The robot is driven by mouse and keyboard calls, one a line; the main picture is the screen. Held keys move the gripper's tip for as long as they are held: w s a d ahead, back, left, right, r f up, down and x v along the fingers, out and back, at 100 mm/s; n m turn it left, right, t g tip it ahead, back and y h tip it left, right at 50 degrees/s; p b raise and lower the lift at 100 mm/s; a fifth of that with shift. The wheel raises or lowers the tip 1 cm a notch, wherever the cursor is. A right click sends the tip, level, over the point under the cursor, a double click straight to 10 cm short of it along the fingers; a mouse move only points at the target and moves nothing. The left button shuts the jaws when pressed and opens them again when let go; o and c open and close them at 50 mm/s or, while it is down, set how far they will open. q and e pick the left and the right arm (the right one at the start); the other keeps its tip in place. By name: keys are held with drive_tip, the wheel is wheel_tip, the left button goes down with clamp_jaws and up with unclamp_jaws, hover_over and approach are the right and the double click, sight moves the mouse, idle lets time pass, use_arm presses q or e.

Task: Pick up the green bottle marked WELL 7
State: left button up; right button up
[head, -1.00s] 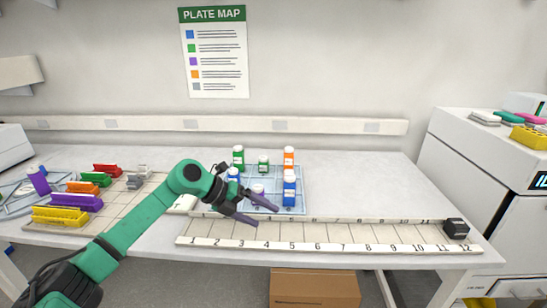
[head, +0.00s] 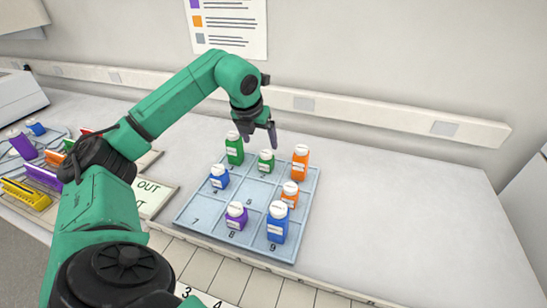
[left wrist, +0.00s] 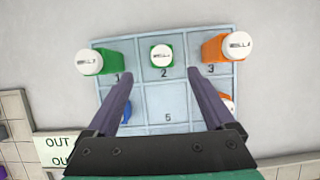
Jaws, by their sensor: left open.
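Two green bottles with white caps stand in the back row of the blue numbered tray (head: 190,216). The taller green bottle (head: 235,152) is in cell 1, and the shorter green bottle (head: 265,163) is in cell 2. Their cap and label print is too small to read surely. My left gripper (head: 259,143) is open and empty, pointing down above the back row, near the shorter one. In the left wrist view the shorter green bottle (left wrist: 162,58) lies between and just beyond the fingertips (left wrist: 157,73); the taller one (left wrist: 98,62) is outside the left finger.
Orange bottles (head: 300,163) stand in the tray's right column, with a blue bottle (head: 277,225) at its front corner. A small blue bottle (head: 219,177) and a purple bottle (head: 236,216) stand elsewhere in it. An OUT mat (head: 152,196) lies left. The bench right of the tray is clear.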

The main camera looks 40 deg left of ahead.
sight(265, 155)
use_arm(q)
drive_tip(key=x, duration=0.2)
drive_tip(key=p+x, duration=0.1)
drive_tip(key=shift+s+f, duration=0.2)
drive_tip(key=shift+f, duration=0.2)
drive_tip(key=p+x, duration=0.2)
drive_tip(key=x, duration=0.5)
drive_tip(key=shift+w+d+p, duration=0.15)
drive_tip(key=shift+w+p, duration=0.05)
drive_tip(key=shift+p, duration=0.15)
drive_tip(key=shift+f, duration=0.2)
drive_tip(key=shift+w, duration=0.1)
drive_tip(key=shift+c, duration=0.9)
clamp_jaws()
use_arm(e)
drive_tip(key=r, duration=0.4)
drive_tip(key=shift+s+a, duration=0.15)
drive_tip(key=shift+s, duration=0.25)
use_arm(q)
drive_tip(key=shift+r, duration=0.15)
use_arm(e)
drive_tip(key=shift+f, duration=0.1)
